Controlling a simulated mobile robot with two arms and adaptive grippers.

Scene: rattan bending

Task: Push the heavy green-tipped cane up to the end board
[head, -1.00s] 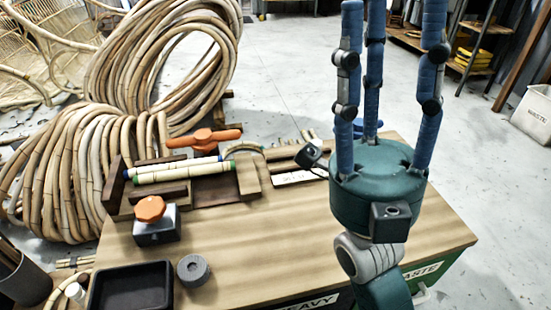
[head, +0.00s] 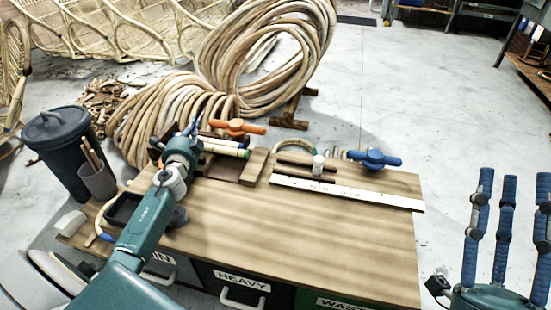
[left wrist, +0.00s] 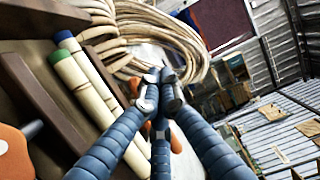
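The green-tipped cane (head: 226,151) lies in the wooden jig beside a blue-tipped cane (head: 222,142). In the left wrist view the green tip (left wrist: 58,55) is next to the blue tip (left wrist: 64,37). My left gripper (head: 191,126) is over the jig's left part, hiding the canes' left ends. In the left wrist view its fingers (left wrist: 160,76) converge to touching tips beside the canes, with nothing visible between them. A tan block (head: 255,165) stands just right of the green tip. I cannot tell which board is the end board. My right gripper (head: 505,222) is open, empty, pointing up.
An orange clamp handle (head: 237,126) is behind the canes. A blue clamp handle (head: 374,158), a white upright cylinder (head: 318,164) and a white ruler (head: 345,190) are to the right. A black tray (head: 123,210) is at left. The front right tabletop (head: 350,235) is clear.

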